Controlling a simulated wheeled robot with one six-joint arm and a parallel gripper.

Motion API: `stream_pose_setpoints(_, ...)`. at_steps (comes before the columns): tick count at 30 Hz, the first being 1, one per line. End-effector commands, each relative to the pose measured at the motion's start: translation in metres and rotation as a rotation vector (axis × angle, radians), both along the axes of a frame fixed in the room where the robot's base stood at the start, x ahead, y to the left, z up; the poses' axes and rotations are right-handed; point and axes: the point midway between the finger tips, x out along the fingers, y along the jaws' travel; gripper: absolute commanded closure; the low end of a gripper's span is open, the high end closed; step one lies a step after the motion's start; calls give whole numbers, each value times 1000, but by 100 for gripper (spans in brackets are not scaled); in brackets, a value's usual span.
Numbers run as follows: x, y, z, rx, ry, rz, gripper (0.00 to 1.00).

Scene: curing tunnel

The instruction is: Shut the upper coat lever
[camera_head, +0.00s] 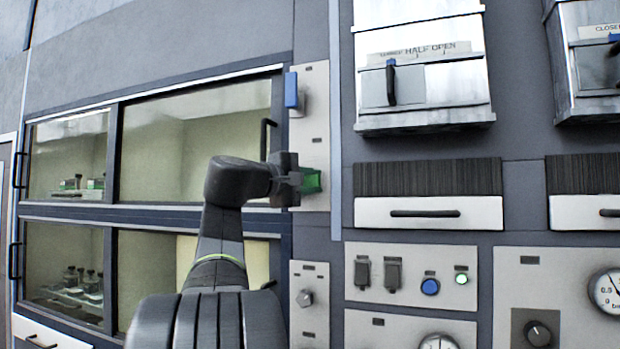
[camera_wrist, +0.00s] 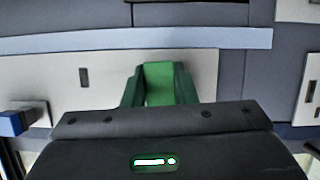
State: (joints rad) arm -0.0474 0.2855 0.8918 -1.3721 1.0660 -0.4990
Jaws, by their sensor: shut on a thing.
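A light vertical panel (camera_head: 312,130) beside the glass-fronted cabinet carries two levers. The blue lever (camera_head: 291,90) is near its top and sticks out to the left; it also shows at the left edge of the wrist view (camera_wrist: 14,123). The green lever (camera_head: 311,181) is near its bottom; its face shows in the middle of the wrist view (camera_wrist: 158,82). My gripper (camera_head: 294,180) is at the green lever and shut on it, hiding part of it. The small labels are unreadable, so I cannot tell which lever is the upper coat lever.
Sliding glass doors (camera_head: 195,140) with a black handle (camera_head: 267,138) lie just left of the panel. A metal hatch (camera_head: 424,80) marked "half open" and a drawer (camera_head: 430,213) are to the right. A knob (camera_head: 305,298) sits below.

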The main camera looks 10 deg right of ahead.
Motion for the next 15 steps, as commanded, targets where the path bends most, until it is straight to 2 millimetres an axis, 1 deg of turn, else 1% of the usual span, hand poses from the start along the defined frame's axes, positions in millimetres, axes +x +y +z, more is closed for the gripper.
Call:
stream_pose_setpoints(6, 0, 0, -4, 54, -33, -1, 100)
stream_pose_setpoints(15, 0, 0, -6, 71, -44, -1, 100)
